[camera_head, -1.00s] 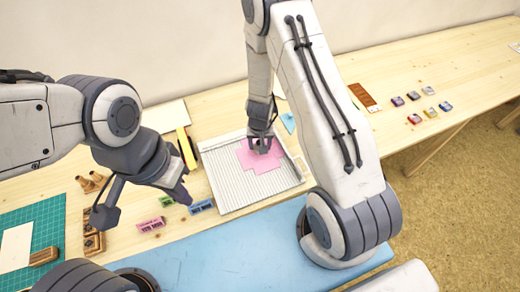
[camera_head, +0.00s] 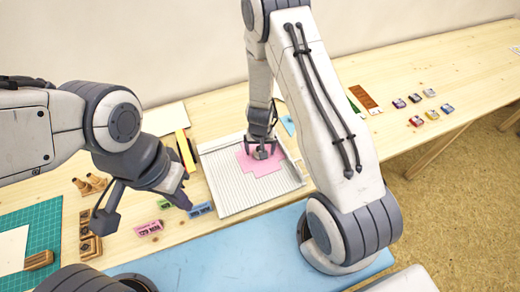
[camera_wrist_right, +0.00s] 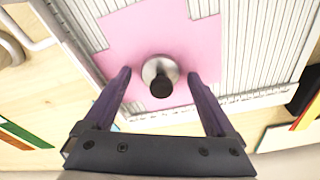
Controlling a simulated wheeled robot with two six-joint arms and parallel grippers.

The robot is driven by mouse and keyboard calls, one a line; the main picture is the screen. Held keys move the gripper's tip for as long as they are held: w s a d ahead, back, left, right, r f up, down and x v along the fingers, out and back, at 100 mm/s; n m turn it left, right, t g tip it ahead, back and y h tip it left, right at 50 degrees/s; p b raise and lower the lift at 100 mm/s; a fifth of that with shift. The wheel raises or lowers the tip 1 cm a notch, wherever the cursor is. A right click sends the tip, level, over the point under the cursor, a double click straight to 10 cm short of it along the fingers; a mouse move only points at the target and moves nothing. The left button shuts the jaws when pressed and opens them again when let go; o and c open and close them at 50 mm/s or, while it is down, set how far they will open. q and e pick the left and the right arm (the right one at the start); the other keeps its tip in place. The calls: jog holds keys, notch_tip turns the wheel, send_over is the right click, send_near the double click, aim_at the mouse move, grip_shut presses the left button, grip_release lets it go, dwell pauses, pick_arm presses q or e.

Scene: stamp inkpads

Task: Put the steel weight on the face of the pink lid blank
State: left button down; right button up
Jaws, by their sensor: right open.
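The steel weight (camera_wrist_right: 158,68), a round shiny disc with a dark knob, stands on the pink lid blank (camera_wrist_right: 115,35) in the right wrist view. The pink lid blank is a flat cross-like sheet, seen also in the head view (camera_head: 268,169). My right gripper (camera_wrist_right: 159,76) is open, with one finger on either side of the weight and a gap to each. In the head view, my right gripper (camera_head: 262,148) is over the blank's far part. My left gripper (camera_head: 145,211) is open and empty, above the table's left part.
The blank lies on a white ribbed board (camera_head: 232,200). Pink (camera_head: 149,228) and blue (camera_head: 200,209) labelled blocks lie left of it. A green cutting mat (camera_head: 47,220) is at far left. Several small inkpads (camera_head: 416,121) sit at right.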

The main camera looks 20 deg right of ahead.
notch_tip(320, 180, up, 12)
jog(key=s+p, duration=0.2)
jog(key=p, duration=0.6)
jog(key=s+a+r+n+y, duration=0.2)
jog(key=s+a+r+n, duration=0.1)
jog(key=a+r, duration=0.5)
jog(key=s+a+r+n+y, duration=0.1)
jog(key=s+a+r+n, duration=0.25)
jog(key=a+r, duration=0.4)
jog(key=s+r+n+g, duration=0.1)
jog(key=s+r+n, duration=0.1)
jog(key=s+r, duration=0.3)
jog(key=s+d+r+n+h, duration=0.1)
jog(key=s+r, duration=0.4)
jog(key=s, duration=0.5)
jog(key=shift+d+n+g, duration=0.25)
jog(key=shift+n+g, duration=0.15)
jog(key=shift+n, duration=0.45)
